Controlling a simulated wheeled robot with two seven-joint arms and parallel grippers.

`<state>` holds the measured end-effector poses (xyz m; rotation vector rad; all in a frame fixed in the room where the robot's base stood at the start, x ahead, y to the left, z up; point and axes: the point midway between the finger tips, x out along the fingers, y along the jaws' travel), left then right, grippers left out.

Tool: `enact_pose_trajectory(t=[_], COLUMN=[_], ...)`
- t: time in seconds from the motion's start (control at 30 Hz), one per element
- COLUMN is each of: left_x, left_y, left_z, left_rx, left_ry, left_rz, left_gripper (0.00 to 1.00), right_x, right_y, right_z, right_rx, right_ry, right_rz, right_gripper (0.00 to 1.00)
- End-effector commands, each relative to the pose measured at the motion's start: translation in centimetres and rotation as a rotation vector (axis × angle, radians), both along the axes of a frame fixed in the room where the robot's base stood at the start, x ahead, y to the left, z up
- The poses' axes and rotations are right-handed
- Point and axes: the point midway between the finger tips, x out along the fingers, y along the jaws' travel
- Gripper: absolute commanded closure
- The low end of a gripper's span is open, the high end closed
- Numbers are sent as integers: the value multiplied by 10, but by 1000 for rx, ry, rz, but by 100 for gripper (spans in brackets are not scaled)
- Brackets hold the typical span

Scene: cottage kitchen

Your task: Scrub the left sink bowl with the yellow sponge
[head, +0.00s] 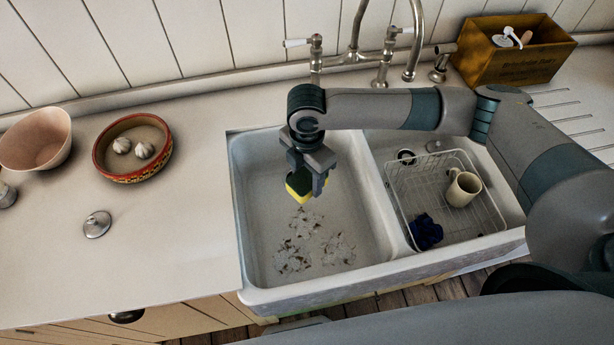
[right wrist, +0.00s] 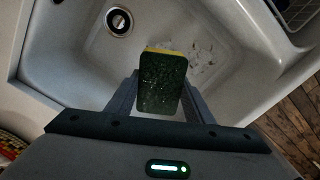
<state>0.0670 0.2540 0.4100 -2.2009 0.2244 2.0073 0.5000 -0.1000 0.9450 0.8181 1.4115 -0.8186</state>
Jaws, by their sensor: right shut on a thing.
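The left sink bowl (head: 262,222) is white, with several patches of dark and pale grime (head: 315,243) on its floor toward the front. My right gripper (head: 312,188) is inside the left bowl's outline, shut on the yellow sponge (head: 298,185), which has a dark green scrubbing side. In the right wrist view the sponge (right wrist: 162,82) sits between the two fingers, green side toward the camera. The grime (right wrist: 205,55) shows beyond it, and the drain (right wrist: 118,21) is at the upper left. I cannot tell whether the sponge touches the bowl. My left gripper is not in view.
The right bowl holds a wire rack (head: 420,188) with a cream mug (head: 462,189) and a dark blue item (head: 425,232). The tap (head: 355,50) stands behind the sink. A wooden box (head: 515,55) is at the back right. Bowls (head: 105,165) and a small lid (head: 97,224) are on the left counter.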

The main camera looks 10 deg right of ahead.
Motion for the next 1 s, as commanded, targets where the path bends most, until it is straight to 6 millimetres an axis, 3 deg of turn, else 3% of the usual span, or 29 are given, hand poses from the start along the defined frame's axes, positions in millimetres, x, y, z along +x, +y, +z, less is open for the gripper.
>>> enact_pose_trajectory(t=[0.57,1.0], left_x=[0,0], left_y=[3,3], left_z=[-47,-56], left_rx=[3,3], left_ry=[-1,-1], left_rz=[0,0], left_gripper=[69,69], right_x=[0,0], right_y=[0,0], right_z=[-41,-75], right_rx=[-1,0], right_ry=[0,1], right_rz=[0,0], right_gripper=[73,73])
